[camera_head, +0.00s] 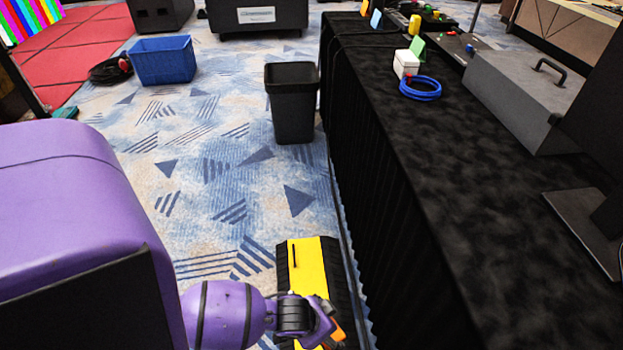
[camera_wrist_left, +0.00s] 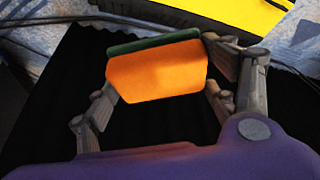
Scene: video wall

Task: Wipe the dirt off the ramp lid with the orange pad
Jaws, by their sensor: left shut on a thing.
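The yellow ramp lid (camera_head: 310,268) lies on the floor between ribbed black ramp sides, at the lower middle of the head view. A thin dark streak (camera_head: 293,256) shows near its left edge. In the left wrist view a strip of the yellow lid (camera_wrist_left: 250,12) shows at the top. My left gripper (camera_head: 330,325) is over the near end of the ramp and hides part of it. It is shut on the orange pad (camera_wrist_left: 155,80), which has a dark green layer along its far edge. Whether the pad touches the ramp is unclear. My right gripper is not in view.
A table with a black cloth (camera_head: 440,220) stands close along the ramp's right. A black bin (camera_head: 292,110) and a blue crate (camera_head: 162,62) stand farther back on the carpet. A blue cable coil (camera_head: 421,90) and a grey case (camera_head: 525,100) are on the table. Carpet left of the ramp is clear.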

